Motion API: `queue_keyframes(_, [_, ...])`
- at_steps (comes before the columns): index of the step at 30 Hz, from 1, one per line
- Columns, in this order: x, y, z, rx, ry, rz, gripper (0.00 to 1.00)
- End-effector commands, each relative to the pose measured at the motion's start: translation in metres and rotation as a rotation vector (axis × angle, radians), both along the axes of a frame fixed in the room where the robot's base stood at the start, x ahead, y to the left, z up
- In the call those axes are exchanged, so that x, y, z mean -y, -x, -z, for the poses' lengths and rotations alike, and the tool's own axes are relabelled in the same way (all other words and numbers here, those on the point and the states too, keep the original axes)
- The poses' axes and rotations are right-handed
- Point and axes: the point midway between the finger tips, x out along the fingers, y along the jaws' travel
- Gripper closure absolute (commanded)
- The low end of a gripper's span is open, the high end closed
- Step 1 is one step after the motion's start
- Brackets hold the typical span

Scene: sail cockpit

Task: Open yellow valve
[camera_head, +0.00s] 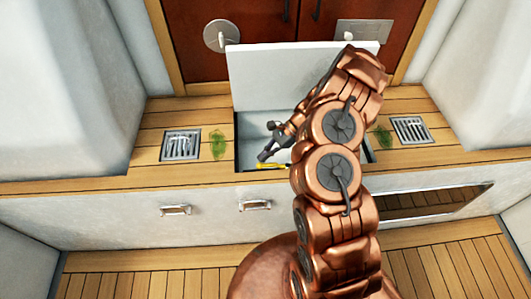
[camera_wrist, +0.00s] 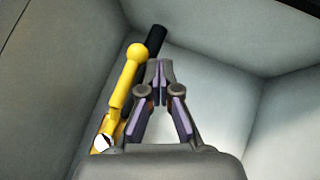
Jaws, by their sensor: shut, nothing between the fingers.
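The yellow valve (camera_wrist: 126,84) shows in the wrist view as a yellow handle with a round knob at its upper end, just left of my gripper. A black pipe-like part (camera_wrist: 152,45) shows behind it. In the head view a bit of the yellow valve (camera_head: 271,166) lies at the near side of the open compartment (camera_head: 262,119). My gripper (camera_wrist: 159,64) is shut and empty, with its fingertips right of the yellow handle; I cannot tell if they touch it. My gripper also shows in the head view (camera_head: 263,156), inside the compartment. The rest of the compartment is partly hidden by my arm.
A white lid (camera_head: 275,75) stands upright behind the compartment. Grey walls enclose my gripper closely. Wooden benches with a left grate (camera_head: 181,146) and a right grate (camera_head: 410,130) flank the opening. Handles (camera_head: 255,205) are on the white front below.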

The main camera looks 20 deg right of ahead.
Motion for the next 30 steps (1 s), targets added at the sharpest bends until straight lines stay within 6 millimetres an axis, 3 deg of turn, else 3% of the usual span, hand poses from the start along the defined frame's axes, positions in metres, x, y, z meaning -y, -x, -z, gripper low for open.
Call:
queue_keyframes(19, [-0.001, 0.001, -0.004, 0.001, -0.001, -0.001, 1.0])
queue_keyframes(30, [-0.001, 0.001, -0.047, 0.002, -0.002, 0.0, 1.0])
